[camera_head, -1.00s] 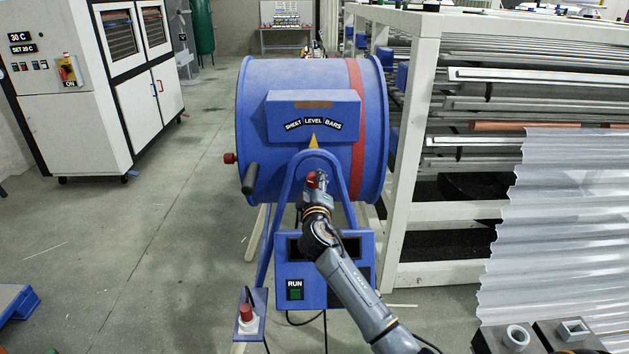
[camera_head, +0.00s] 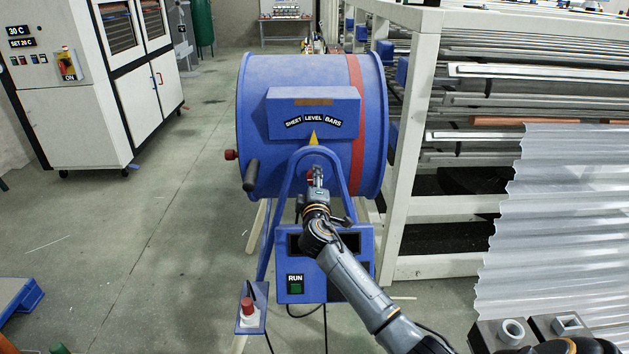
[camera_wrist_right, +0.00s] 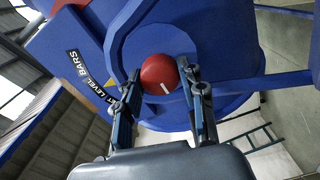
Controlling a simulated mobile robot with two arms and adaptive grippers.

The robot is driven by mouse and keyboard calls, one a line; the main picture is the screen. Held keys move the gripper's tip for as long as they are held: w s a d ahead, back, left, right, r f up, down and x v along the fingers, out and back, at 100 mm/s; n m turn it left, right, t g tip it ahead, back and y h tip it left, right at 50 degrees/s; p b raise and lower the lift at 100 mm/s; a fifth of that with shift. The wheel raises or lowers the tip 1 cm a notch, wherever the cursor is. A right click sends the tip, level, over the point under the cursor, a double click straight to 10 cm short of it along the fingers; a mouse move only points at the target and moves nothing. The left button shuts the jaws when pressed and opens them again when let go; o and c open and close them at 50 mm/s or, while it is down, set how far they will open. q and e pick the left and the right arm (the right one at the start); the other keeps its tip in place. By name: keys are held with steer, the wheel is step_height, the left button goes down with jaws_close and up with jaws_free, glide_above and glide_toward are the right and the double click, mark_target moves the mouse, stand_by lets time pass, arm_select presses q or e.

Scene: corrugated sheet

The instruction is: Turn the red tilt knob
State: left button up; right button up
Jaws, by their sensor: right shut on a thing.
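The red tilt knob (camera_wrist_right: 160,73) is a round red knob with a short white mark, on the front of the blue drum (camera_head: 290,88). In the right wrist view it sits between the two fingers of my right gripper (camera_wrist_right: 161,78), which is shut on it. In the head view my right gripper (camera_head: 317,178) hides much of the knob. Above it a yellow pointer (camera_head: 313,138) points up at LEVEL on the SHEET LEVEL BARS scale (camera_head: 313,122). My left gripper is not in view.
Below the knob is a blue control box with a green RUN button (camera_head: 295,286). A red-topped button (camera_head: 247,306) stands at lower left. A black handle (camera_head: 250,176) sticks out from the drum. A white frame rack (camera_head: 408,140) stands at right.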

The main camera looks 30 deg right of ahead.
steer(key=o, duration=1.1)
steer(key=shift+o, duration=0.2)
steer(key=shift+a, duration=0.1)
steer(key=v, duration=1.2)
